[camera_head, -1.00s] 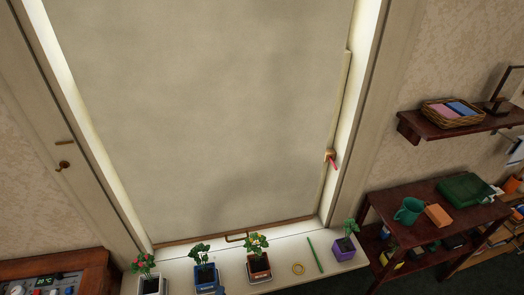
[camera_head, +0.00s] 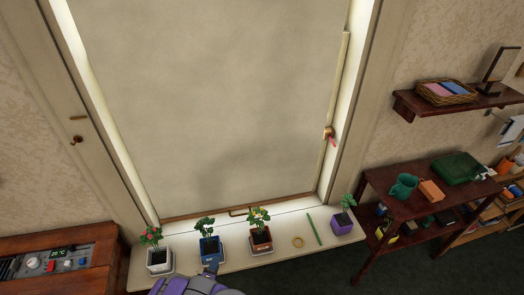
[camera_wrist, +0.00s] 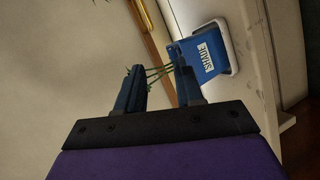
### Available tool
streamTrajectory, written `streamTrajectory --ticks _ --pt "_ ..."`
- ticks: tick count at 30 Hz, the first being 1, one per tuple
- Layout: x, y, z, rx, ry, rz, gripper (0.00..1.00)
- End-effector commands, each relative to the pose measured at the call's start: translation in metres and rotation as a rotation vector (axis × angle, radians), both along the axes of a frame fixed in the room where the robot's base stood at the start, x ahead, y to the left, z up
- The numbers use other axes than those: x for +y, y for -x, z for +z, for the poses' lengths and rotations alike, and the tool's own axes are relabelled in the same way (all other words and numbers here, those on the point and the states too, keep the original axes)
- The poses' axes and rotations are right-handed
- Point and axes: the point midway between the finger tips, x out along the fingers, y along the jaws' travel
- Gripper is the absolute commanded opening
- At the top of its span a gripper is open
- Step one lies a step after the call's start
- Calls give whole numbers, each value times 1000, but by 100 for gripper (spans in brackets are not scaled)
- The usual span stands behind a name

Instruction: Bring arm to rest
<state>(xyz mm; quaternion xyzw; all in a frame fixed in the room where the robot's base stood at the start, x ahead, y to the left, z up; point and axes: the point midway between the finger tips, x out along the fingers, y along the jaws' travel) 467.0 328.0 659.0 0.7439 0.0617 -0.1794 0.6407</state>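My gripper (camera_wrist: 158,72) shows in the wrist view with its two blue fingers apart and no object clamped between them. Beyond the fingertips are thin green stems of the plant in the blue pot (camera_wrist: 212,58), which has a white label; I cannot tell whether the fingers touch the stems. In the head view my purple arm reaches up from the bottom edge, with the gripper (camera_head: 210,270) just in front of the blue pot (camera_head: 210,247) on the sill. The pot stands upright on a saucer.
The white sill (camera_head: 240,258) also holds a white pot (camera_head: 159,261), a red-brown pot (camera_head: 261,240), a ring (camera_head: 297,242), a green stick (camera_head: 314,230) and a purple pot (camera_head: 342,223). A pale blind (camera_head: 215,100) covers the window. A wooden control console (camera_head: 60,262) stands left, shelves (camera_head: 400,205) right.

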Motion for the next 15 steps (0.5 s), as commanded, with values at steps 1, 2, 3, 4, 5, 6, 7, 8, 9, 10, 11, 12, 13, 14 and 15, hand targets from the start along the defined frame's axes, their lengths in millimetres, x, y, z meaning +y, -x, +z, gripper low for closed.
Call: streamTrajectory --ticks 1,2,3,4,5,6,7,8,9,10,11,12,13,14,15 --pt "4 -10 9 11 -32 -7 37" --pt "6 -15 13 22 -54 -12 37" --pt "9 -21 18 41 -84 -17 37" --pt "10 -26 22 55 -107 -23 37" --pt "12 -33 28 68 -134 -29 37" --pt "15 -41 36 92 -173 -38 37" --pt "17 -47 42 109 -202 -43 37" --pt "18 -54 49 125 -232 -50 37" --pt "21 -61 59 149 -272 -59 37" --pt "21 -67 66 166 -298 -65 37" --pt "21 -71 72 185 -326 -73 37" --pt "21 -78 83 207 -361 -82 37" --pt "21 -82 89 225 -384 -89 37" --pt "20 -85 96 245 -410 -97 37" --pt "19 -91 108 265 -443 -106 37"
